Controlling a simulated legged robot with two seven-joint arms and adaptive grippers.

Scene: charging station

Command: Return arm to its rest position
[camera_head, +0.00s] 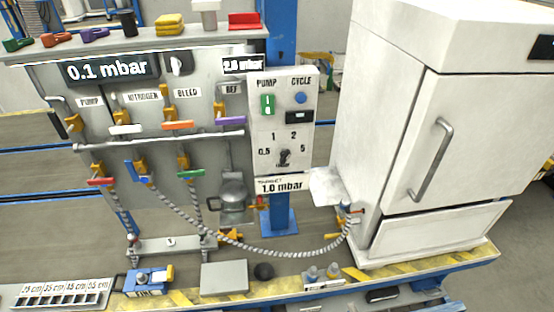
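Neither of my arms nor grippers shows in the head view. The charging station panel (150,110) stands on the left with displays reading 0.1 mbar and about 2.8 mbar. A control box (283,130) with PUMP and CYCLE buttons and a dial stands beside it, above a 1.0 mbar label. Red, blue and green valve handles sit low on the panel, with hoses below them. A braided hose (270,252) runs from the panel to a fitting beside the white fridge-like cabinet (400,130). The cabinet door looks closed.
The bench edge has yellow and black stripes (420,268).

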